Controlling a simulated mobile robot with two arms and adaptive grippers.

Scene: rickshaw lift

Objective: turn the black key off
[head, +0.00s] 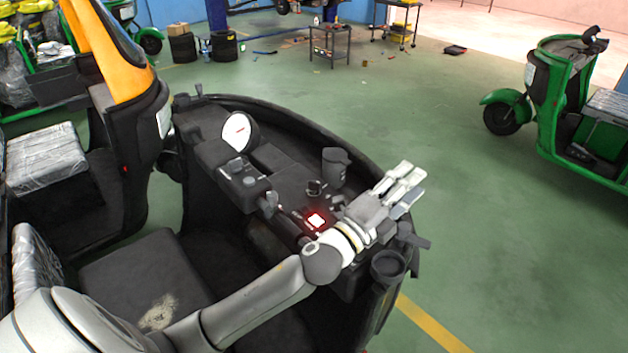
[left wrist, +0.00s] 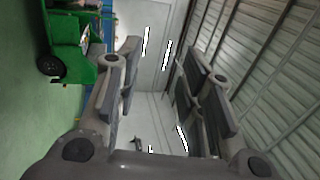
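The dark dashboard (head: 285,178) of the rickshaw fills the middle of the head view. A small black piece (head: 315,187) stands up on it beside a dark cup (head: 335,167); it may be the black key, but it is too small to be sure. A red-rimmed white light (head: 316,220) glows just in front of it. My left gripper (head: 408,184) is to the right of these, above the dashboard's right end, pointing away to the upper right. Its fingers are apart and empty in the left wrist view (left wrist: 160,65). My right gripper is not in view.
A round white gauge (head: 237,131) and a control box (head: 243,180) sit on the dashboard's left. An empty cup holder (head: 388,265) is at its right edge. A green rickshaw (head: 560,110) stands at the right. The green floor between is open.

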